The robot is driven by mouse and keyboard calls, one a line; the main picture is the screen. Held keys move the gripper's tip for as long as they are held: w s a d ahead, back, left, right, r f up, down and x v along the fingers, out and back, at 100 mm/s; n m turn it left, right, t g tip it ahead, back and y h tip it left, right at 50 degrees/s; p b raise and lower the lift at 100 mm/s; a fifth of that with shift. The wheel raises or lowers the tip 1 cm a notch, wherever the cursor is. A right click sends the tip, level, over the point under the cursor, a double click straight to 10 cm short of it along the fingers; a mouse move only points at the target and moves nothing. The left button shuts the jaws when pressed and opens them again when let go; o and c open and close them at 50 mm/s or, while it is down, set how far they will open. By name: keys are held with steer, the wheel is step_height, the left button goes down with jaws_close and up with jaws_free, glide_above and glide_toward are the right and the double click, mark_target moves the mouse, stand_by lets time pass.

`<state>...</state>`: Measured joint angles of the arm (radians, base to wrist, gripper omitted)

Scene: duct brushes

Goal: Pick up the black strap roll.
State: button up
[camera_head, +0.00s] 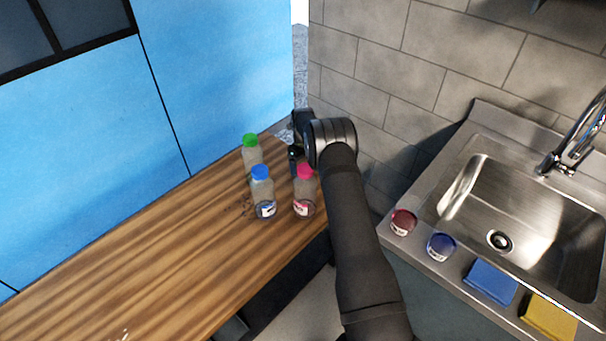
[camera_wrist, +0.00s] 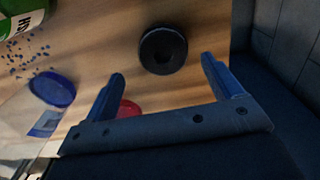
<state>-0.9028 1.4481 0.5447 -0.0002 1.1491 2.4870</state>
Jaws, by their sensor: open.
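The black strap roll (camera_wrist: 163,50) shows in the wrist view as a round dark disc with a ring at its middle, on the wooden top. My gripper (camera_wrist: 162,67) is open, with one finger to each side below the roll in that picture. The roll is not visibly gripped. In the head view my arm reaches over the counter's far right end, and a dark shape (camera_head: 294,160) sits beside the pink-capped bottle. I cannot tell there whether it is the roll or part of my gripper.
Bottles with green (camera_head: 250,141), blue (camera_head: 260,172) and pink (camera_head: 305,172) caps stand close together on the wooden counter (camera_head: 130,270). The pink-red cap (camera_wrist: 128,108) shows between my fingers in the wrist view. Dark specks lie nearby. A tiled wall and sink (camera_head: 500,200) are at right.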

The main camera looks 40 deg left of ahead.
steer(key=shift+w+a+f, duration=0.1)
steer(key=shift+w+f, duration=0.05)
steer(key=shift+f, duration=1.15)
steer(key=shift+w+a+f, duration=0.1)
steer(key=shift+w+f, duration=0.05)
steer(key=shift+f, duration=1.15)
steer(key=shift+c, duration=0.2)
steer(key=c, duration=1.1)
